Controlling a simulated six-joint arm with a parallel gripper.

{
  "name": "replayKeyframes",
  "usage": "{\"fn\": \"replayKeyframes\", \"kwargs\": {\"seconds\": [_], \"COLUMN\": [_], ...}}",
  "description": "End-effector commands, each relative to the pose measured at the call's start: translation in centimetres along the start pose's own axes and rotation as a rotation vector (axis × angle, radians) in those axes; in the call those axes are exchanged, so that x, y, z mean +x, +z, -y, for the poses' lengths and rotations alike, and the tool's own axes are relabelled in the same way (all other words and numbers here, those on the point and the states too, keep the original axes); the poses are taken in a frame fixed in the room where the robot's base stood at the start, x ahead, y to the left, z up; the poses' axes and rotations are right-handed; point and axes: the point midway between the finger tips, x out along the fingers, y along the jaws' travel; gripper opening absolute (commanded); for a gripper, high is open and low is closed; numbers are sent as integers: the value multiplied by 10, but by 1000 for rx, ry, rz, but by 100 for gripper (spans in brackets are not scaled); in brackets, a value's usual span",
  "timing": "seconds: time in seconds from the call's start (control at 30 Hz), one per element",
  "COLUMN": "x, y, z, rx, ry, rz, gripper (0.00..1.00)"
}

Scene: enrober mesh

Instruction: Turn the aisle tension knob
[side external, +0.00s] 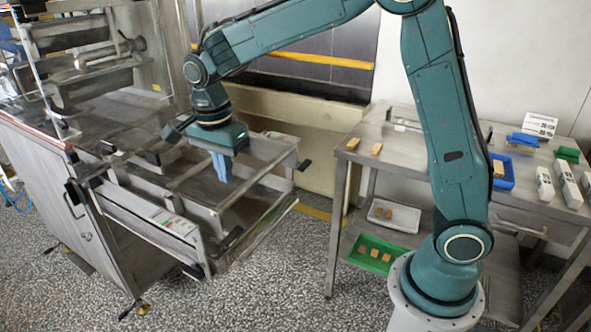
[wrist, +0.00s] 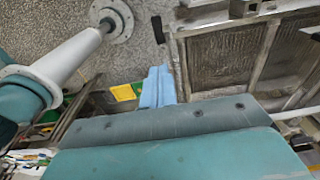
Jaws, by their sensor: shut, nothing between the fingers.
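My gripper (side external: 222,168) has light blue fingers that hang down from a teal body above the steel frame (side external: 262,180) of the machine's outfeed end. In the wrist view the blue fingers (wrist: 158,88) are together with nothing between them. A black knob-like end (side external: 304,165) sticks out on the right side of the frame, apart from my gripper. Another small black part (side external: 107,147) stands at the left side of the frame. I cannot tell which of these is the aisle tension knob. In the wrist view a dark fitting (wrist: 243,8) sits on the frame's edge.
The steel machine (side external: 75,180) fills the left. A steel table (side external: 400,165) at the right holds a blue tray (side external: 503,172) and white boxes. A green tray (side external: 377,254) and a white tray (side external: 393,215) sit on its lower shelf. Speckled floor (side external: 270,275) lies open between machine and table.

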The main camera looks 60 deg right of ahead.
Motion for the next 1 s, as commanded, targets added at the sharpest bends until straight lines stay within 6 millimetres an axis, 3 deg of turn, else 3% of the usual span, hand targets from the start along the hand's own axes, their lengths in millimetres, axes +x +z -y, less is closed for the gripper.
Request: {"fn": "replayKeyframes", "kwargs": {"seconds": [0.47,1.0], "x": [15,91], "y": [0,0], "z": [0,0], "rx": [3,2], "ry": [3,5], "rz": [-1,-1], "gripper": [0,0]}}
